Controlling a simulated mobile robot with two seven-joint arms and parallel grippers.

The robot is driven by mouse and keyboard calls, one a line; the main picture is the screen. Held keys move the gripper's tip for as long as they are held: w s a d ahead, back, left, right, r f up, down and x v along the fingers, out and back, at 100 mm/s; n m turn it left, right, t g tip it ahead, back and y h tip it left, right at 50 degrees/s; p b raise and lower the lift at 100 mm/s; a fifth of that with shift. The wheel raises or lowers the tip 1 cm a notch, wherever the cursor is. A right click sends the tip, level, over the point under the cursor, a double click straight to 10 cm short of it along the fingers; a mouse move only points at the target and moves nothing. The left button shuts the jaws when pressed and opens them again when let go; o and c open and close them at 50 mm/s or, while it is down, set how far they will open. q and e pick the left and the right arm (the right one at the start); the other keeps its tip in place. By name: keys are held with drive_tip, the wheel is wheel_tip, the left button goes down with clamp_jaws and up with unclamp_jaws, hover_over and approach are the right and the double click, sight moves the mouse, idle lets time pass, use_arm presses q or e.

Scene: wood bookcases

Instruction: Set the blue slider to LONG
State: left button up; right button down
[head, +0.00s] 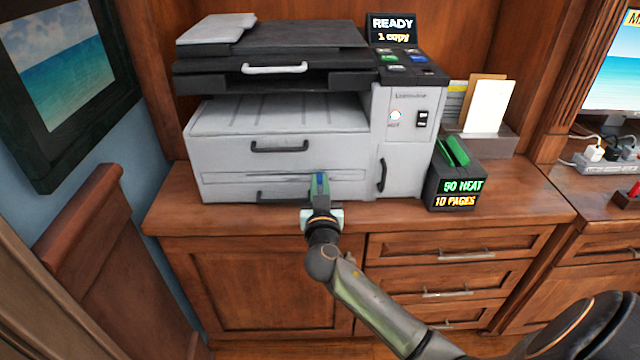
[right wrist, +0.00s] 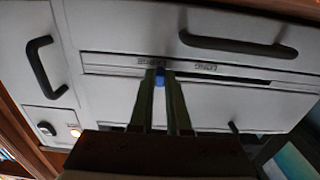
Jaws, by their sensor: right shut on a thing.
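The blue slider (right wrist: 159,79) sits in a long slot on the front of the grey printer (head: 280,118). My right gripper (head: 320,182) reaches up to the printer front in the head view, its two green fingers on either side of the slider. In the right wrist view the right gripper (right wrist: 160,76) is shut on the slider, which shows between the fingertips. Two small labels lie along the slot, one close to the slider and one (right wrist: 202,66) to its right; they are too small and turned over to read surely. My left gripper is not in view.
The printer has dark drawer handles (head: 280,147) above and below the slot. A display (head: 392,28) on top reads READY, 1 copy. A black box (head: 455,188) with green tabs stands at its right. The cabinet top in front is narrow and clear.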

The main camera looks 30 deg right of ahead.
sight(299, 176)
drive_tip(key=a, duration=0.1)
drive_tip(key=w+a+b, duration=0.2)
drive_tip(key=shift+a+f, duration=0.2)
drive_tip(key=shift+f, duration=0.05)
drive_tip(key=shift+w+a+b, duration=0.2)
drive_tip(key=shift+a+b, duration=0.1)
drive_tip(key=shift+b, duration=0.05)
drive_tip(key=shift+r, duration=0.15)
drive_tip(key=c, duration=0.9)
unclamp_jaws()
drive_tip(key=v, duration=0.7)
drive_tip(key=shift+s+a+r, duration=0.1)
drive_tip(key=shift+s+a, duration=0.05)
drive_tip(key=shift+s, duration=0.1)
